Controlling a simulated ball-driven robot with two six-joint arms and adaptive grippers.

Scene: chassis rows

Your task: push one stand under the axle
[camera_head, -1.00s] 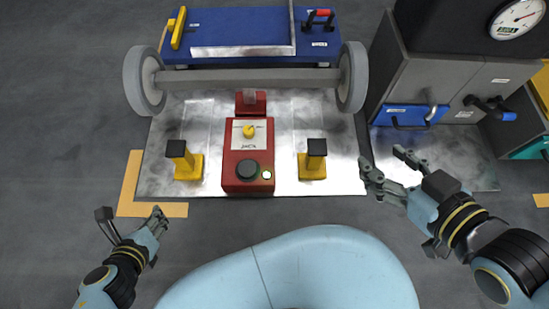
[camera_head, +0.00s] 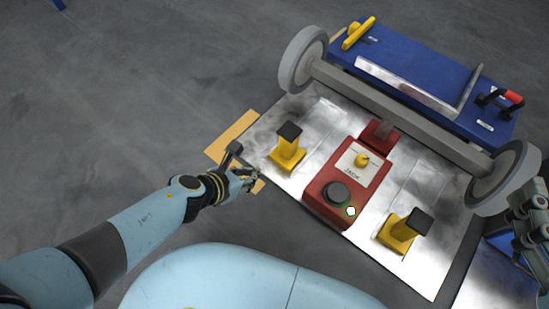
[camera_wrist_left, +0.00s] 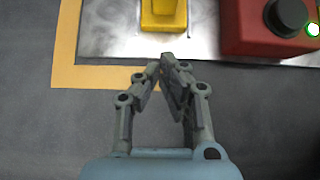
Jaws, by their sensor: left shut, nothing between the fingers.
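Two yellow stands with black tops are on the metal plate (camera_head: 320,115). The left stand (camera_head: 287,150) and the right stand (camera_head: 402,232) stand upright on either side of the red jack (camera_head: 350,180), on the near side of the grey axle (camera_head: 395,110). My left gripper (camera_head: 250,181) is shut and empty, just short of the left stand and apart from it. In the left wrist view its fingertips (camera_wrist_left: 170,62) meet below the yellow stand base (camera_wrist_left: 163,14). My right gripper (camera_head: 535,205) is partly cut off at the right edge, beside the right wheel.
The axle carries a grey wheel (camera_head: 303,59) at its left end and another (camera_head: 503,178) at its right end. A blue chassis (camera_head: 430,80) lies behind it. Orange tape (camera_head: 232,135) marks the floor by the plate's left corner. The floor at left is clear.

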